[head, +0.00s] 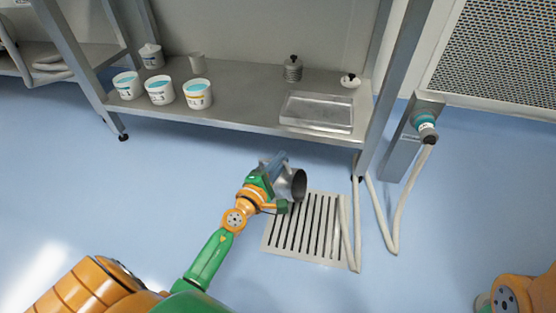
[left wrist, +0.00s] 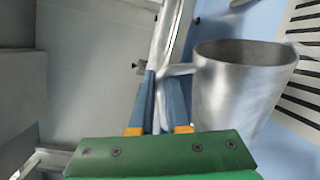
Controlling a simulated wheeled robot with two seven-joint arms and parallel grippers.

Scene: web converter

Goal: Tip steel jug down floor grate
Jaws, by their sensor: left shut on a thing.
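The steel jug (head: 291,184) is held in the air at the upper left corner of the floor grate (head: 310,228). In the head view it is tilted, with its dark open mouth facing right, towards the grate. My left gripper (head: 275,163) is shut on the jug's handle. In the left wrist view the blue fingers (left wrist: 160,100) close around the handle and the jug's body (left wrist: 238,88) stands to their right. The grate's slots (left wrist: 303,60) show behind it. I cannot see the inside of the jug clearly. My right gripper is not in view.
A steel shelf (head: 240,98) behind holds several white tubs (head: 160,90), a clear tray (head: 317,112) and small weights (head: 293,68). A pale hose (head: 397,222) hangs from a wall fitting (head: 426,125) and lies across the grate's right side. Blue floor left of the grate is clear.

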